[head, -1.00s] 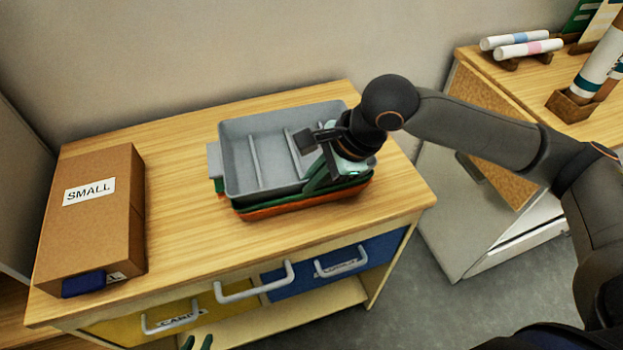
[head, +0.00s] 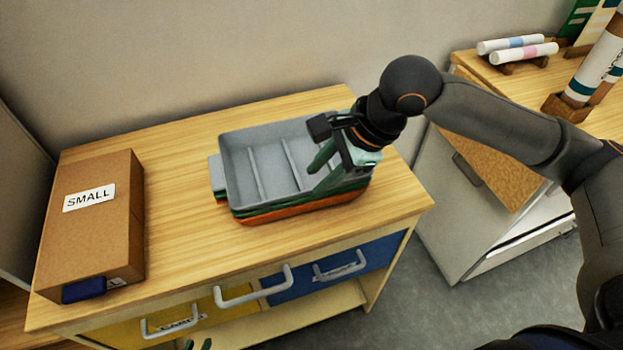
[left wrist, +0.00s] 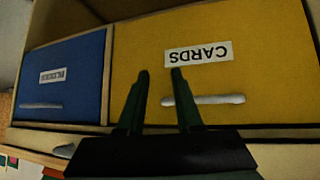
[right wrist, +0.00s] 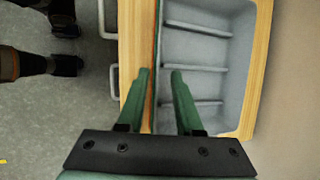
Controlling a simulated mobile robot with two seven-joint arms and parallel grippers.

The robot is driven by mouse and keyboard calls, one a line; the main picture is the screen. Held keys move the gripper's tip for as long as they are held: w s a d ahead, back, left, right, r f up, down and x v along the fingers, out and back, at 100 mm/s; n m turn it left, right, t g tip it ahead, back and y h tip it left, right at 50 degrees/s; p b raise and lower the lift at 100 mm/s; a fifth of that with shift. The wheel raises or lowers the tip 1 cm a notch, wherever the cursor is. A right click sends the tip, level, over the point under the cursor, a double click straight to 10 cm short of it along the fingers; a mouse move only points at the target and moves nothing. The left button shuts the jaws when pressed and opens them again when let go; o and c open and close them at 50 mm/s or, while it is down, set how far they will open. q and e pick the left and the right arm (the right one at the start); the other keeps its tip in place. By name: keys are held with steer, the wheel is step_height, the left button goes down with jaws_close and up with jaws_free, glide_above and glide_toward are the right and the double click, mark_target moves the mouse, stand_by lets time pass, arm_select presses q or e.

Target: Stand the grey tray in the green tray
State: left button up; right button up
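The grey tray (head: 262,170) sits level on top of the green tray (head: 264,209), nested into it, so only a thin green rim shows below. In the right wrist view the grey tray (right wrist: 195,85) shows its ribbed, empty inside. My right gripper (head: 318,173) is at the right end of the tray stack. Its fingers are apart, on either side of the near rim line in the right wrist view (right wrist: 160,73); I see no contact. My left gripper (left wrist: 160,75) is open and empty in front of the drawers, low at the head view's bottom edge (head: 197,344).
An orange tray (head: 300,211) lies under the green one on the wooden table (head: 180,240). A brown box labelled SMALL (head: 92,220) stands at the left. Yellow (left wrist: 215,60) and blue (left wrist: 60,75) drawers are below. A side cabinet with rolls (head: 525,52) is at the right.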

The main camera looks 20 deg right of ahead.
steer(key=p+v, duration=0.1)
steer(key=v, duration=0.6)
steer(key=shift+s+r, duration=0.15)
steer(key=shift+r, duration=0.15)
stand_by(0.3)
steer(key=shift+d, duration=0.1)
